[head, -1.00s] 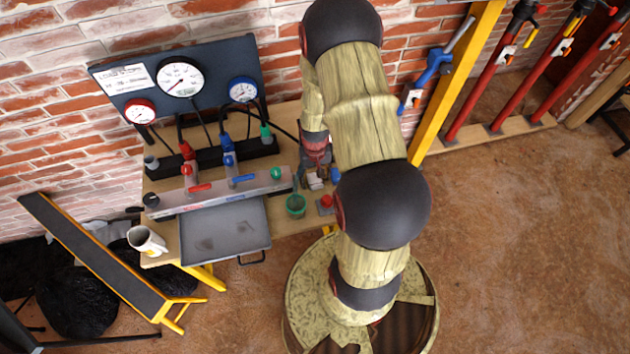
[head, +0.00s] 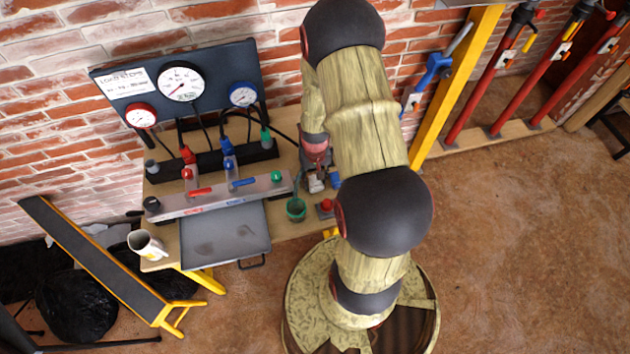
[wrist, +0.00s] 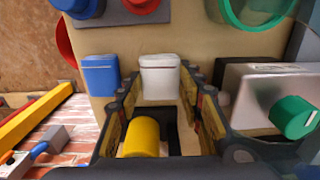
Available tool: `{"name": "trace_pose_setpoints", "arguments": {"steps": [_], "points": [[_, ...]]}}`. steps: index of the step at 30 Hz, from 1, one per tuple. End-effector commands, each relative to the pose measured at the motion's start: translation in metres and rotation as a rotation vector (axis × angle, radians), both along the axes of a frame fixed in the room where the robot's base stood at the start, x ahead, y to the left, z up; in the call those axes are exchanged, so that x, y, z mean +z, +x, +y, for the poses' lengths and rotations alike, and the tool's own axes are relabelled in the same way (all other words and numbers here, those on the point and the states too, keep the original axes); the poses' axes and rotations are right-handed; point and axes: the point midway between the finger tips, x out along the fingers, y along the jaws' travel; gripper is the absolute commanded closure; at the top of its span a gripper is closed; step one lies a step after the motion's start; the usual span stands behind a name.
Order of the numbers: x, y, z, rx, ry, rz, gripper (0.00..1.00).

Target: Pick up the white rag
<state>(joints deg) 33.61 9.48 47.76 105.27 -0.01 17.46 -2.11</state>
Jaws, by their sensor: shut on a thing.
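The white rag (wrist: 160,78) looks like an upright, folded white block in the wrist view. My gripper (wrist: 160,88) has its two fingertips on either side of it and is shut on it. In the head view the white rag (head: 316,184) shows small, just below my gripper (head: 316,168) at the right end of the bench. I cannot tell whether it is clear of the bench top.
A blue block (wrist: 100,76) stands left of the rag. A yellow cylinder (wrist: 142,137) shows between my fingers, closer to the palm. A green cup (head: 296,207), a red button (head: 326,204) and a grey valve panel (head: 220,196) are close by. A gauge board (head: 215,75) stands behind.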

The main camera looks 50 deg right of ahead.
Motion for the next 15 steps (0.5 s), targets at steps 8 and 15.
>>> {"name": "trace_pose_setpoints", "arguments": {"steps": [8, 15], "points": [[0.049, -0.019, 0.011, 0.000, -0.002, -0.003, 0.83], [0.090, -0.061, 0.037, -0.001, 0.000, 0.000, 0.83]]}}
